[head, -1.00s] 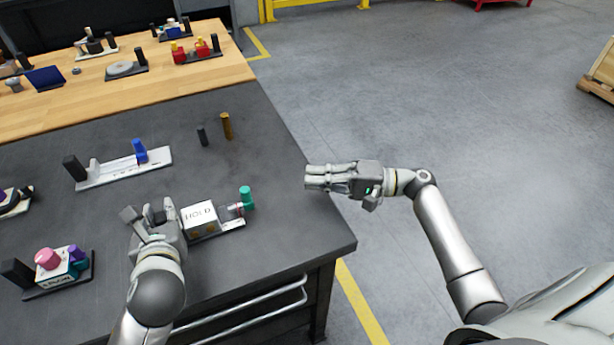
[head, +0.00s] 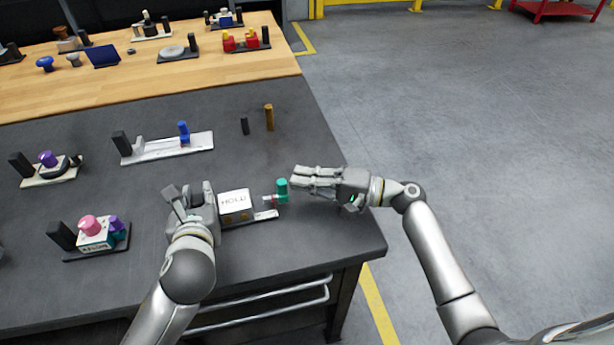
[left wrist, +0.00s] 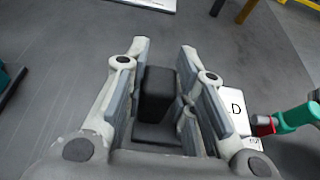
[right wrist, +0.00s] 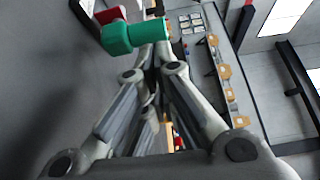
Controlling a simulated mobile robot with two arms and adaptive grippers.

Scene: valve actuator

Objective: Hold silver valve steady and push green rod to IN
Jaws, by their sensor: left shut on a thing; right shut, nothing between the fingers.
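The valve unit has a white block marked HOLD (head: 236,202) on a grey base, with a green rod (head: 282,190) at its right end on a red and silver stem. My left gripper (head: 190,196) is at the unit's left end. In the left wrist view its fingers are shut on a black post (left wrist: 157,92); the white block (left wrist: 236,108) and green rod (left wrist: 297,116) show to the right. My right gripper (head: 294,178) is shut and empty, its tips close to the rod's right side. In the right wrist view the green rod (right wrist: 128,36) is just past the fingertips; contact cannot be told.
A white slider unit with a blue knob (head: 184,132) and a unit with pink and purple knobs (head: 96,236) stand on the dark table. A black peg (head: 245,126) and a brown peg (head: 269,117) stand behind the HOLD block. Right of the table is open floor.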

